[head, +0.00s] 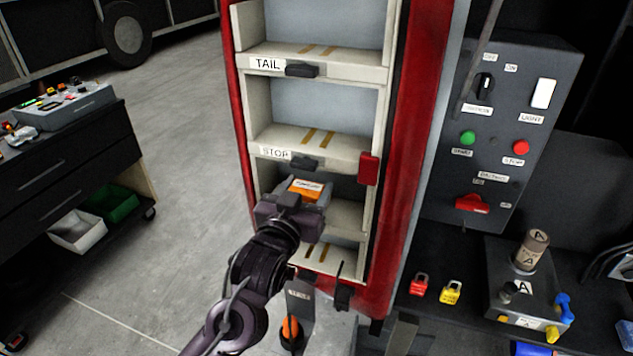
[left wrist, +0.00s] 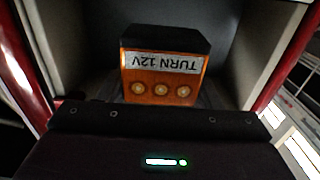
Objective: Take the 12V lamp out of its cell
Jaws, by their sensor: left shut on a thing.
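The 12V lamp (head: 306,188) is an orange block with a small label, in the cell under the STOP shelf of the red-edged rack. In the left wrist view the lamp (left wrist: 160,88) shows an orange face with three round contacts, a dark top and an upside-down "TURN 12V" label. The cell walls stand to both sides of it. My left gripper (head: 296,201) reaches into the cell mouth and is shut on the lamp. Its fingertips are hidden in the wrist view by the dark gripper body. My right gripper is not in view.
The cells above, marked TAIL (head: 267,64) and STOP (head: 275,153), look empty. A red tab (head: 368,169) sits on the rack's right post. A switch panel (head: 520,110) and a bench with padlocks (head: 451,292) stand at right. A dark tool cart (head: 60,165) stands at left.

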